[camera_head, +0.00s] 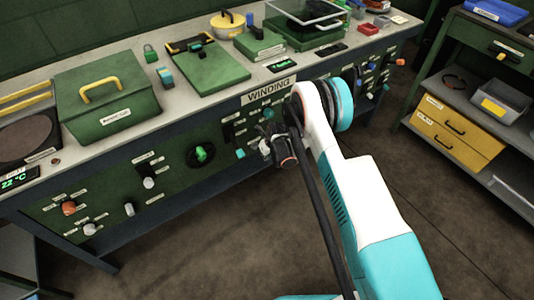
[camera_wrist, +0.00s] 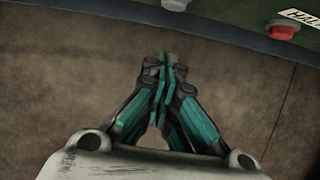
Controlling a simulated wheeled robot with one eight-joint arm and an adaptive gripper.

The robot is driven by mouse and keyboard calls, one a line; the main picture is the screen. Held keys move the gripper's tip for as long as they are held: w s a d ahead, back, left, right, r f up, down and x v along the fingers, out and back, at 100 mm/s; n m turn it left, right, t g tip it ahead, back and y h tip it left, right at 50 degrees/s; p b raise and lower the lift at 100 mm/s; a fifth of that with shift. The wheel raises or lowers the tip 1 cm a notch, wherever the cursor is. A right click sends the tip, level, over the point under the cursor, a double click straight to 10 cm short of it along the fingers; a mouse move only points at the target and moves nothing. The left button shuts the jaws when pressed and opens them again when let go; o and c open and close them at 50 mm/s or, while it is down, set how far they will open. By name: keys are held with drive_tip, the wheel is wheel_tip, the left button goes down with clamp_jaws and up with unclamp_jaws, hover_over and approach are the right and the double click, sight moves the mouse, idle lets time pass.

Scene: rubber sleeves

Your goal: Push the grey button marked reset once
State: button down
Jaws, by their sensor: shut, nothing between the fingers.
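My gripper (camera_head: 266,150) is in front of the green panel below the WINDING sign (camera_head: 269,91). In the wrist view, my gripper (camera_wrist: 161,62) has its fingers together with nothing between them, over bare floor. A grey button-like part (camera_wrist: 175,4) is cut off by the top edge of the wrist view, ahead of the fingertips and apart from them. No label on it shows. In the head view, several grey knobs or buttons, such as one at the panel's left (camera_head: 149,183), show, but their labels are too small to read. I cannot tell which is marked reset.
A red button (camera_wrist: 283,31) with a partly cut-off label is right of the grey part in the wrist view. A green box (camera_head: 106,100) and a pot (camera_head: 227,24) stand on the bench. A cart with yellow drawers (camera_head: 460,125) stands right. The floor between is clear.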

sight(255, 147)
drive_tip(key=shift+w+a+f+b, duration=0.35)
drive_tip(key=shift+w+a, duration=0.1)
drive_tip(key=shift+w, duration=0.25)
drive_tip(key=shift+w+a+f+b, duration=0.35)
drive_tip(key=shift+w+a+f, duration=0.05)
drive_tip(key=shift+w, duration=0.25)
drive_tip(key=shift+w+a+f+b, duration=0.35)
drive_tip(key=shift+w+a, duration=0.1)
drive_tip(key=shift+w, duration=0.25)
